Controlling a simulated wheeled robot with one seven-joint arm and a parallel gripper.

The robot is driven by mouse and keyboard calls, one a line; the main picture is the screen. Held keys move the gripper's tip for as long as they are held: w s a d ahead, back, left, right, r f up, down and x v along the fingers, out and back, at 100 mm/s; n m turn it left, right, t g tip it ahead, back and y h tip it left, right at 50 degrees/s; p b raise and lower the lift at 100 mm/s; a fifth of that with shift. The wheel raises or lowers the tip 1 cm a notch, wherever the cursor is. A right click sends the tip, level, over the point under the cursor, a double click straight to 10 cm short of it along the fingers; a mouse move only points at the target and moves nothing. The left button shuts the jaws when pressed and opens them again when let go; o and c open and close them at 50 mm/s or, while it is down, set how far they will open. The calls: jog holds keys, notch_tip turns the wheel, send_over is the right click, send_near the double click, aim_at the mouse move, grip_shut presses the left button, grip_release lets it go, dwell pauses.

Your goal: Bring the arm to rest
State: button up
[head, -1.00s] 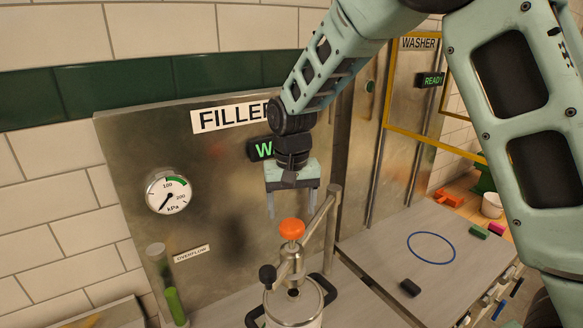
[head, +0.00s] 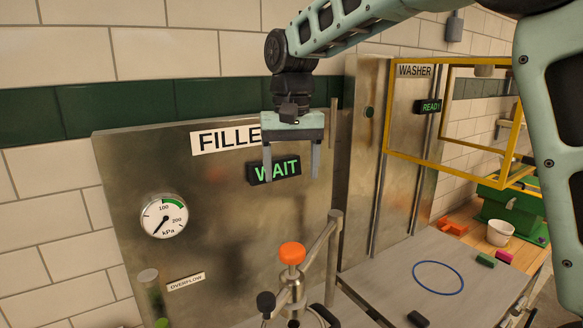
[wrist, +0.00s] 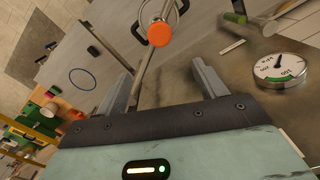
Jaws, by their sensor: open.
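My gripper (head: 291,162) hangs fingers-down in front of the filler panel (head: 110,190), above the orange knob (head: 292,253) of the filler head. Its two fingers are apart with nothing between them. In the wrist view my gripper (wrist: 165,85) is also open and empty, and the orange knob (wrist: 159,34) shows beyond the fingertips, apart from them. My gripper partly covers the FILLER sign (head: 222,139). The sign display (head: 274,168) reads WAIT between and behind the fingers.
A post with a side arm (head: 330,250) stands right of the knob. The yellow washer frame (head: 388,110) is at the right, its display (head: 428,107) reading READY. A steel counter (head: 390,280) bears a blue ring (head: 438,277) and a black block (head: 418,319). A pressure gauge (head: 164,216) is at left.

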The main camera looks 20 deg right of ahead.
dwell(0.3)
jog(key=s+a+f+n+b, duration=0.45)
jog(key=s+a+f, duration=0.25)
jog(key=s+f, duration=0.5)
jog(key=s+f+n+b, duration=0.5)
jog(key=s+f, duration=0.7)
jog(key=s, duration=0.5)
jog(key=shift+d+f+y, duration=0.2)
jog(key=shift+f+y, duration=0.1)
